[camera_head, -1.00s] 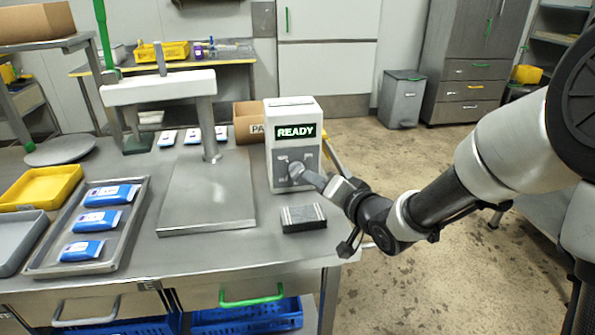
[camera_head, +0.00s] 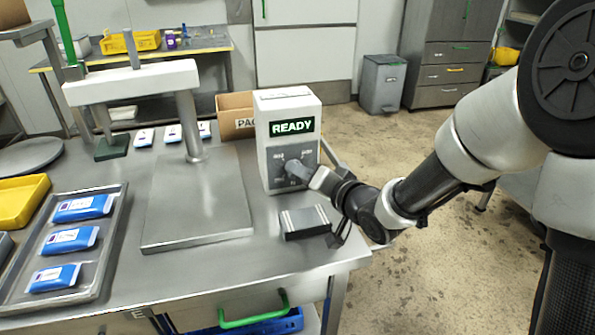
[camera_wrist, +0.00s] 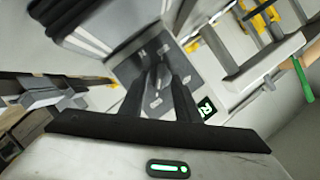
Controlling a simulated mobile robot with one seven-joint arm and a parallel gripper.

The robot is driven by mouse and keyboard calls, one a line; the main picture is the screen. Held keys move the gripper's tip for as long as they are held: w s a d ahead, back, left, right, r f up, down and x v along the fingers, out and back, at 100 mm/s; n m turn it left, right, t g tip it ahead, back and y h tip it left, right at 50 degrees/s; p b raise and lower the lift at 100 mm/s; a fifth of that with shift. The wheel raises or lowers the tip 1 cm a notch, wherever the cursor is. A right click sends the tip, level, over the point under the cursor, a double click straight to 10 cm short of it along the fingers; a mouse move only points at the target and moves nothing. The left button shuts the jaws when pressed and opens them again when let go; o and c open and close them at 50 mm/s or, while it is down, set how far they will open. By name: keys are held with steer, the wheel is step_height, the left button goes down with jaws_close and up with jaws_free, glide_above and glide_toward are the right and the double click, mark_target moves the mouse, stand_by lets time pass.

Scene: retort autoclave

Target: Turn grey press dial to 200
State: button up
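The press control box (camera_head: 289,140) is white, with a green-lit display (camera_head: 291,126) reading READY, and stands at the back right of the steel table. The grey dial (camera_head: 296,172) is on its front panel, partly covered by my gripper (camera_head: 306,174). In the wrist view my gripper (camera_wrist: 158,70) has its dark fingers close together at the panel, with a narrow gap between them around the dial. The fingers look shut on the dial, whose pointer is hidden. The small labels around the dial are too blurred to read.
The press (camera_head: 140,82) with its flat plate stands left of the box. A dark ridged block (camera_head: 305,222) lies below the dial, close under my gripper. A tray (camera_head: 118,225) holds blue pouches at left. A cardboard box (camera_head: 236,112) is behind. Open floor lies to the right.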

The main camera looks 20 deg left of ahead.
stand_by(0.3)
jaws_close()
